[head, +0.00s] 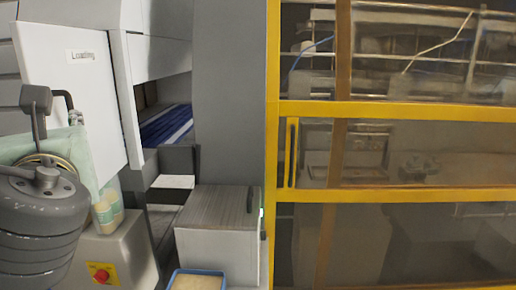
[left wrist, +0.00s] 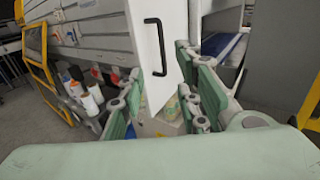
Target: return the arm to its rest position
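My left arm (head: 42,215) comes in at the left edge of the head view, dark grey and close to the camera. Pale green parts show behind it, and the fingers cannot be made out there. In the left wrist view my left gripper (left wrist: 158,98) has its green-padded fingers spread apart, with no object held between them. Beyond the fingers is a white door with a black handle (left wrist: 156,45). My right gripper is in neither view.
The white door marked "Loading" (head: 75,100) stands close beside my left arm. Below is a grey box with a red button (head: 101,274). Pale bottle-like objects (head: 107,208) show near it. A grey cabinet (head: 218,212), a blue-rimmed tray (head: 197,271) and a yellow-framed guard (head: 400,109) lie rightward.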

